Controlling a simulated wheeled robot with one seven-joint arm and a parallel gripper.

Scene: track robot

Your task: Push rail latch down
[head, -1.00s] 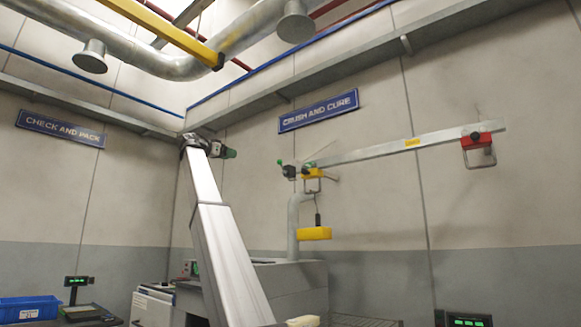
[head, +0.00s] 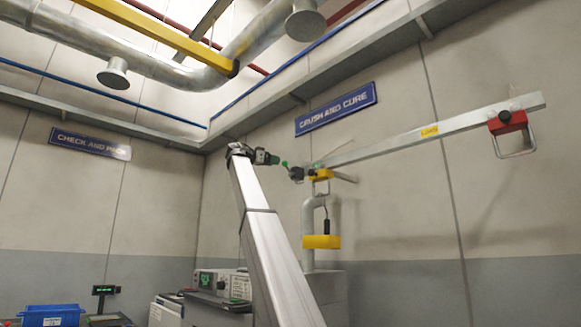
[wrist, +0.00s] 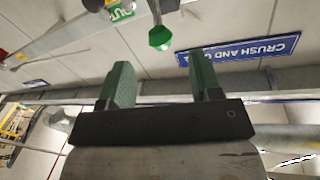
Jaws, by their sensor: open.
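The rail (head: 430,131) is a long pale metal bar along the wall in the head view, and it crosses the top left of the wrist view (wrist: 70,38). What looks like the latch is a green knob (head: 285,164) on a dark block at the rail's left end. In the wrist view the green knob (wrist: 160,38) is beyond the fingertips, roughly centred between them. My gripper (head: 275,159) is just left of the knob in the head view, close but apparently apart. Its two green fingers (wrist: 163,58) are open with nothing between them.
A yellow carrier (head: 321,174) hangs at the rail's left end, with a yellow block (head: 321,242) below it. A red carrier with a wire handle (head: 507,122) hangs near the right end. A vertical grey pipe (head: 309,225) stands below. Overhead are a duct and a yellow beam (head: 150,33).

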